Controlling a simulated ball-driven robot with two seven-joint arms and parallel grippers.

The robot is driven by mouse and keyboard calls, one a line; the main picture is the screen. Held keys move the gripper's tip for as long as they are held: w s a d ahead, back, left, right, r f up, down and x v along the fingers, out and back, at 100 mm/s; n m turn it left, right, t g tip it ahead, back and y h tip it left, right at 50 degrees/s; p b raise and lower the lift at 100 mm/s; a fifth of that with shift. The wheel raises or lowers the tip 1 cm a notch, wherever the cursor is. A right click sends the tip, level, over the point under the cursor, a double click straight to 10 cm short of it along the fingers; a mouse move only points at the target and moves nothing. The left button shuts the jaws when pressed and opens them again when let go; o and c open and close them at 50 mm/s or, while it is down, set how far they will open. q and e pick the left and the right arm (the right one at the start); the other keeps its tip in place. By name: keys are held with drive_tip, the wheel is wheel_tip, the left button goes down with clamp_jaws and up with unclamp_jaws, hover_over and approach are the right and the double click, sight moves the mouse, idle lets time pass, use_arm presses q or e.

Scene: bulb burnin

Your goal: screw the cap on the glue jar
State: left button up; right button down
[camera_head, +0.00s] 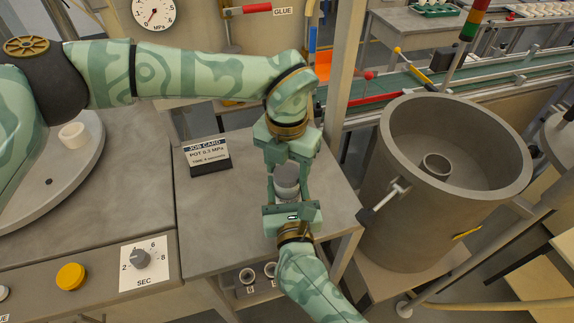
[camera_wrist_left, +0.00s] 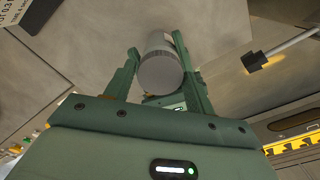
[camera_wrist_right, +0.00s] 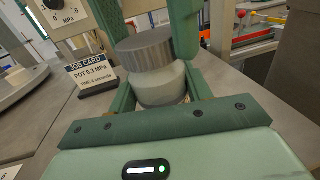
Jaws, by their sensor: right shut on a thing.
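The glue jar (camera_wrist_right: 162,84) is a pale, short round pot, upright between the fingers of my right gripper (camera_head: 287,201), which is shut on it. The dark grey ribbed cap (camera_wrist_right: 146,50) sits on top of the jar; I cannot tell how far it is threaded. It also shows from above in the left wrist view (camera_wrist_left: 160,73). My left gripper (camera_head: 287,172) comes down from the far side, its fingers standing on either side of the cap with a slight gap, so it looks open. The jar's underside is hidden by my right gripper.
A job card stand (camera_head: 209,155) stands on the grey table (camera_head: 235,215), left of the jar. A big round pot (camera_head: 398,215) with a side handle (camera_head: 384,203) stands close on the right. A white cup (camera_head: 73,135) is on the round plate at left. The table's front left is clear.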

use_arm(q)
drive_tip(key=shift+o, duration=1.3)
wheel_tip(320, 180, up, 12)
use_arm(e)
drive_tip(key=c, duration=0.6)
unclamp_jaws()
drive_tip(key=shift+o, duration=0.2)
drive_tip(key=shift+s, duration=0.1)
